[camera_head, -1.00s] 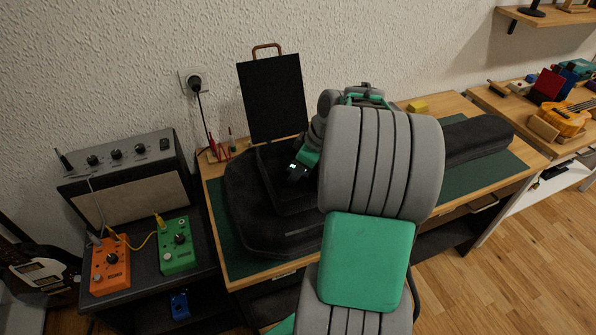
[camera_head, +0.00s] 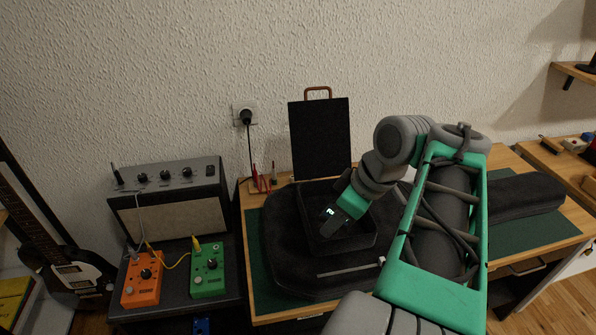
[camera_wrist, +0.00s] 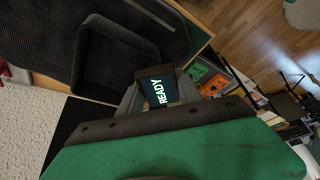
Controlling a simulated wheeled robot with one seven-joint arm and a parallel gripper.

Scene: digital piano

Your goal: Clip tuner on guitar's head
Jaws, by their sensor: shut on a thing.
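My gripper (camera_head: 334,222) is shut on a small dark tuner (camera_wrist: 155,90), whose lit screen reads READY in the wrist view. The gripper hangs over the open black box on the desk, pointing down and left; I cannot tell its exact height. The tuner is hard to make out in the head view apart from a small lit screen. A black-and-white electric guitar (camera_head: 62,262) leans at the far left, well away from my gripper. Its neck (camera_head: 28,198) runs up and left out of the picture, so its head is not in view.
The open box (camera_head: 362,243) sits on a dark guitar-shaped case (camera_head: 282,262) on the desk; a black panel (camera_head: 320,140) stands behind. An amplifier (camera_head: 170,205), orange pedal (camera_head: 142,280) and green pedal (camera_head: 207,272) are on the stand between desk and guitar.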

